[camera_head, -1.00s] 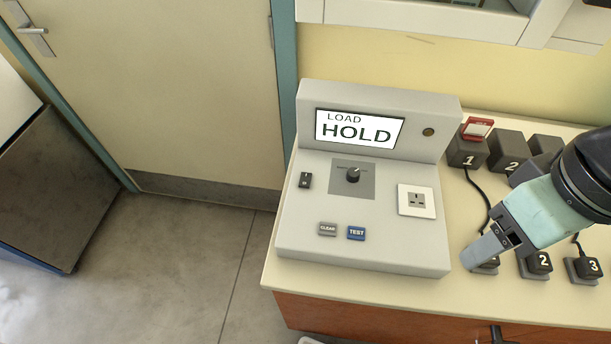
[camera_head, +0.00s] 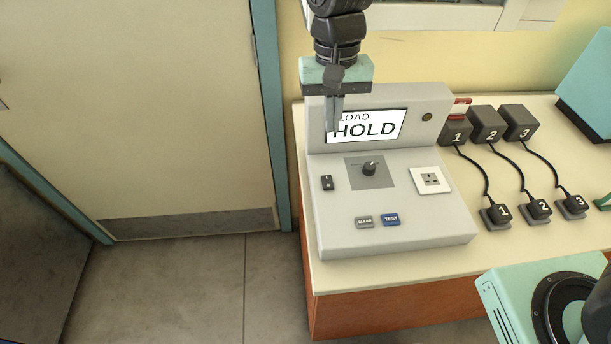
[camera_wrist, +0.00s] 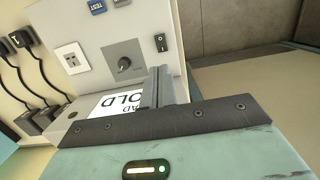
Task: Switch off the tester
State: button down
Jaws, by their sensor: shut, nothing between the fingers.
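The grey tester (camera_head: 390,200) stands on the counter, and its screen (camera_head: 375,126) reads "LOAD HOLD". A small black rocker switch (camera_head: 327,183) is on the left of its panel; it also shows in the wrist view (camera_wrist: 161,42). A dark knob (camera_head: 369,168), a white socket (camera_head: 430,180), a grey CLEAR button (camera_head: 364,222) and a blue TEST button (camera_head: 390,220) share the panel. My gripper (camera_head: 334,128) is shut and empty, pointing down in front of the screen's left edge, above and apart from the switch. In the wrist view my fingers (camera_wrist: 158,75) cover part of the screen.
Black numbered blocks (camera_head: 487,122) with cords to plugs (camera_head: 538,209) stand on the counter right of the tester. A red tag (camera_head: 461,107) is on block 1. A door (camera_head: 130,110) and open floor lie to the left.

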aim_at(328, 180)
dwell(0.3)
jog(key=f+p, duration=0.1)
jog(key=f, duration=0.3)
jog(key=s+f+p, duration=0.1)
jog(key=f, duration=0.4)
jog(key=f+p, duration=0.1)
jog(key=f, duration=0.4)
jog(key=shift+s+p, duration=0.35)
jog(key=shift+p, duration=0.05)
jog(key=shift+s+f+b, duration=0.2)
jog(key=shift+f+b, duration=0.25)
jog(key=shift+b, duration=0.05)
jog(key=shift+s+d+r, duration=0.1)
jog(key=shift+r, duration=0.05)
jog(key=shift+w, duration=0.85)
